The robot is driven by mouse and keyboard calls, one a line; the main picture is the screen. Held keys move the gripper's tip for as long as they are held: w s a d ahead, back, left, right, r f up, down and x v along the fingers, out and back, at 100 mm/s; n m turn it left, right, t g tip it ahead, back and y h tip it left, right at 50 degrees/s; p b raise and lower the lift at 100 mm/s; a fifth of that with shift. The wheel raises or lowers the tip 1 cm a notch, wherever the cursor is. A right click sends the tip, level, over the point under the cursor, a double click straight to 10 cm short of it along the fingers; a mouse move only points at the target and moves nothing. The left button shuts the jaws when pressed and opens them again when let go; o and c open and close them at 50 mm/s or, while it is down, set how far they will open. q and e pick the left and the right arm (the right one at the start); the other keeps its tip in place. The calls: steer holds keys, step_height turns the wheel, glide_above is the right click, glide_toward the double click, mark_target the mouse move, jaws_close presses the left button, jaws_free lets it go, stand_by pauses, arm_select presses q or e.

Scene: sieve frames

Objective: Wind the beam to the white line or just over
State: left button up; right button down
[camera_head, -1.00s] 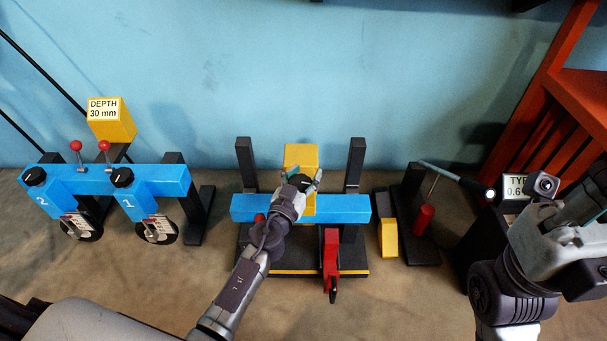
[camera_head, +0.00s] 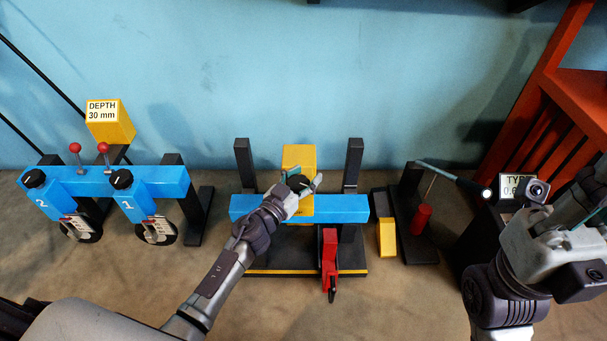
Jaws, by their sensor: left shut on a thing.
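The blue beam (camera_head: 342,208) lies level across the centre stand, in front of two dark posts. A yellow block (camera_head: 299,157) rises at its middle, with a black knob (camera_head: 294,181) at the front of it. My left gripper (camera_head: 303,184) is shut on the knob, reaching in from the lower left and hiding part of the knob and beam. I cannot make out a white line. My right gripper (camera_head: 583,222) is at the right edge, away from the stand; its fingers are mostly hidden.
Left stands a blue two-station unit (camera_head: 155,184) with black knobs and dials. Right are a small yellow block (camera_head: 387,238), a red cylinder (camera_head: 421,219) and a lamp (camera_head: 455,176). The floor in front is clear.

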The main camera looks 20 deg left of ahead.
arm_select(q)
steer(key=shift+s+d+f+m+g+h+p, duration=0.15)
steer(key=shift+m+g+h+p, duration=0.25)
steer(key=shift+m+g+h, duration=0.5)
steer(key=shift+s+d+f+m+g+h+p, duration=0.15)
steer(key=shift+m+g+h+p, duration=0.2)
steer(key=shift+m+h, duration=0.65)
steer(key=shift+s+m+g+h+p, duration=0.15)
steer(key=shift+m+g+h+p, duration=0.4)
steer(key=shift+h, duration=0.75)
steer(key=shift+s+d+m+g+h+b, duration=0.15)
steer(key=shift+m+g+h+b, duration=0.35)
steer(key=shift+m+g+h, duration=0.55)
steer(key=shift+s+m+g+h+b, duration=0.1)
steer(key=shift+m+g+h+b, duration=0.35)
steer(key=shift+m+g+h, duration=0.6)
stand_by(1.9)
steer(key=o, duration=1)
steer(key=shift+r+n, duration=0.15)
steer(key=shift+n, duration=0.1)
steer(key=shift+d+r, duration=0.1)
